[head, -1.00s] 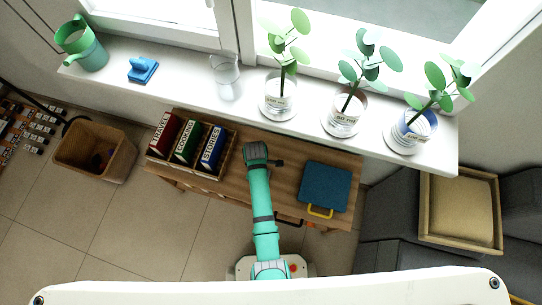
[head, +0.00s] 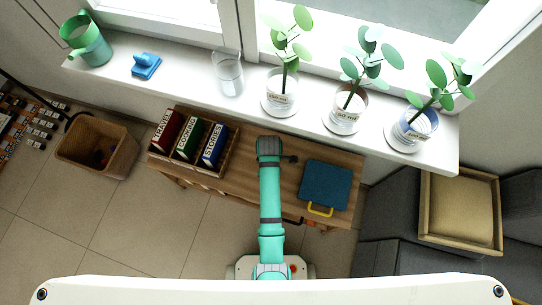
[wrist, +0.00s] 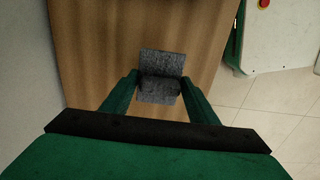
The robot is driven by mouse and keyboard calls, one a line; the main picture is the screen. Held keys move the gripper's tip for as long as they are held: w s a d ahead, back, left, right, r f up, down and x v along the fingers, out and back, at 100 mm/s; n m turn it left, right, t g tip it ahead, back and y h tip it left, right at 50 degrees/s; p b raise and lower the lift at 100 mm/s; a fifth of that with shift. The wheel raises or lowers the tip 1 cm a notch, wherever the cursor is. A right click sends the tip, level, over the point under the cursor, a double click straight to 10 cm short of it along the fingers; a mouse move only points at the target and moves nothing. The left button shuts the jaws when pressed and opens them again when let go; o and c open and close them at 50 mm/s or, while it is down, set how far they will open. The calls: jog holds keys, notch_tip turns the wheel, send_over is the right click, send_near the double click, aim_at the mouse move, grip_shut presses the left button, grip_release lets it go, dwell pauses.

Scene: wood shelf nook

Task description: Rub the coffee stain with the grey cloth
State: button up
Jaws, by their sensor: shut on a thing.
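The grey cloth (wrist: 162,63) is a small dark speckled piece in the wrist view. My gripper (wrist: 160,86) has its two green fingers shut on it, one at each side. The cloth is over the wooden bench top (wrist: 85,50); I cannot tell whether it touches the wood. In the head view my arm reaches over the bench (head: 245,180) and hides the cloth and the fingers. No coffee stain shows in either view.
On the bench, a book crate (head: 228,162) stands left of my arm and a blue case with a yellow handle (head: 325,185) right of it. The white sill (head: 200,88) behind holds a watering can, a blue brush, a glass and potted plants (head: 281,98).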

jog(key=shift+w+r, duration=0.15)
jog(key=shift+r, duration=1.15)
jog(key=shift+d+r, duration=0.1)
jog(key=shift+s, duration=0.2)
